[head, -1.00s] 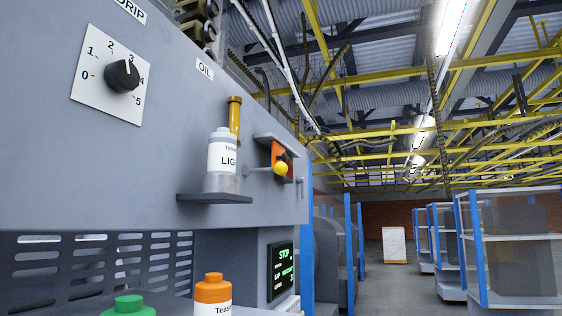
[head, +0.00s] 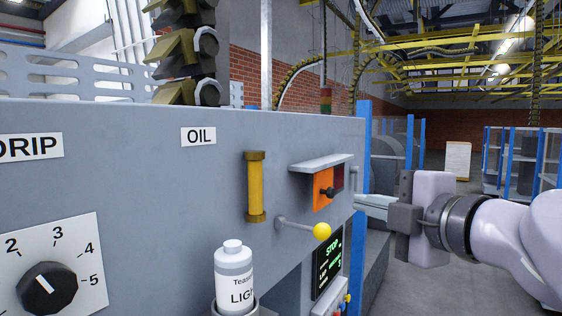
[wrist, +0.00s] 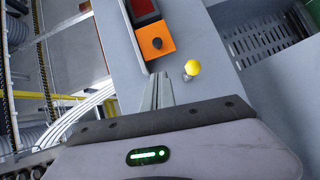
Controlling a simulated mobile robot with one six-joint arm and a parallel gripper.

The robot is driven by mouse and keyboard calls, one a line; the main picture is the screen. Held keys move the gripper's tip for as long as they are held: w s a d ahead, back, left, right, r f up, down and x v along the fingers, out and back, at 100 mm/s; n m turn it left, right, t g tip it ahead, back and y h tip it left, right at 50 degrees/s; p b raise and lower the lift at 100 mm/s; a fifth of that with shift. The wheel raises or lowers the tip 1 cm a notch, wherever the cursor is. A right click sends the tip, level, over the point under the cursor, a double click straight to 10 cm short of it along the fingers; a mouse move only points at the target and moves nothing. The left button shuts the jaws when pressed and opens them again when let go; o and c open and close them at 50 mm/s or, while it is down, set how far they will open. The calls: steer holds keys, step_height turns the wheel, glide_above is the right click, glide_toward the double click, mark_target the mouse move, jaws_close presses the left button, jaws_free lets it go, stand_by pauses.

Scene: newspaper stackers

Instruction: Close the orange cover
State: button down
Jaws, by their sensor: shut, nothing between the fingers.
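The orange cover (head: 322,188) is a small orange plate with a black knob on the machine's grey front, under a small grey hood. A dark red panel (head: 339,177) shows uncovered to its right. In the wrist view the orange cover (wrist: 155,40) and its knob are near the top centre, with the dark red panel (wrist: 143,8) above. My gripper (wrist: 158,77) is shut and empty, its fingertips just below the cover's lower edge in that picture. I cannot tell whether they touch anything. In the head view my gripper is to the right of the cover.
A yellow ball-ended lever (head: 321,231) sticks out below the cover, close to my fingers in the wrist view. A yellow oil tube (head: 256,187), a white bottle (head: 233,270) and a dial (head: 48,288) are farther left. A STOP screen (head: 327,260) is below.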

steer(key=w+a, duration=0.3)
glide_toward(321, 192)
steer(key=x, duration=0.4)
steer(key=shift+w+f, duration=0.1)
steer(key=shift+w, duration=0.1)
steer(key=w+d+p, duration=0.6)
steer(key=w+d, duration=0.2)
steer(key=w, duration=0.3)
steer(key=shift+d+p, duration=0.2)
steer(key=shift+p, duration=0.1)
steer(key=shift+a, duration=0.1)
